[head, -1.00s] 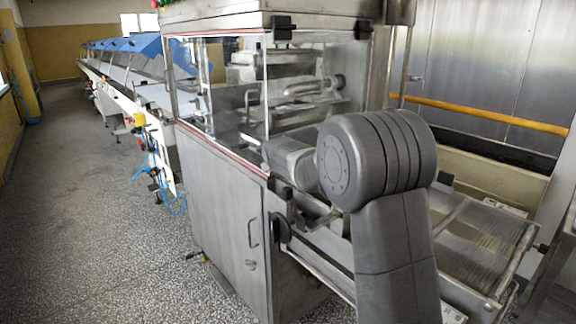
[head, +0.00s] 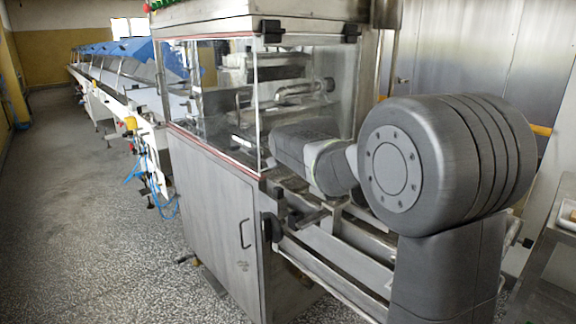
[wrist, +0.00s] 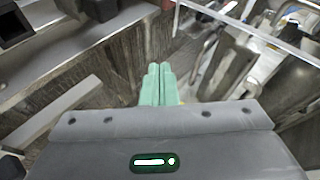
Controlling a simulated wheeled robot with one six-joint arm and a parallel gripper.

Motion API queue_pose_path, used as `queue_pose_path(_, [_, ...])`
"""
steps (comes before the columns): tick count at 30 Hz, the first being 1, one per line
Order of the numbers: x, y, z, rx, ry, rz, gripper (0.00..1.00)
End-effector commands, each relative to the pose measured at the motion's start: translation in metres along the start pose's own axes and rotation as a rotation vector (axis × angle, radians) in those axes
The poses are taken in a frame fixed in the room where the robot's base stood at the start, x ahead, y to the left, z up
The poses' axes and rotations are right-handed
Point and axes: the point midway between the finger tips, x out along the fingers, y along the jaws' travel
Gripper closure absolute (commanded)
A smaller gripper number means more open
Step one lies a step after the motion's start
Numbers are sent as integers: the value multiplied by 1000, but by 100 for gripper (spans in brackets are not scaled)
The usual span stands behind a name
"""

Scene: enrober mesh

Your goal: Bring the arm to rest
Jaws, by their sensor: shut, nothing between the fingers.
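My gripper (wrist: 160,84) shows in the wrist view as two pale green fingers pressed together, with nothing between them. Below the fingers, in the wrist view, is the grey gripper body. In the head view my arm is folded in front of the enrober (head: 212,205), and its large grey joint covers much of the right side. The fingers themselves are hidden behind my arm in the head view. In the wrist view, metal parts of the machine (wrist: 225,68) lie beyond the fingertips on the right, and a mesh surface (wrist: 105,68) lies to the left.
Clear guard panels (head: 228,115) enclose the enrober's upper part. A long conveyor with blue covers (head: 118,60) runs back at the left. The speckled floor (head: 80,220) at the left is clear. A metal stand (head: 558,235) is at the far right.

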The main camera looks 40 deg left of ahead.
Motion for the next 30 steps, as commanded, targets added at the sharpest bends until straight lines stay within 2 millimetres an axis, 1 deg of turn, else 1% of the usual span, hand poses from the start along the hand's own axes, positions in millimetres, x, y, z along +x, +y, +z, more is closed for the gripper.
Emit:
queue_pose_path(1, [-5, 0, 0, 0, 0, 0, 100])
queue_pose_path(6, [-11, 0, 0, 0, 0, 1, 100])
queue_pose_path(17, [-9, 1, 0, 0, -1, 2, 100])
queue_pose_path(20, [-2, 1, 0, 0, -1, 3, 100])
queue_pose_path(23, [10, 2, 0, 0, -1, 4, 100])
queue_pose_path(30, [51, 3, 1, 0, -1, 4, 100])
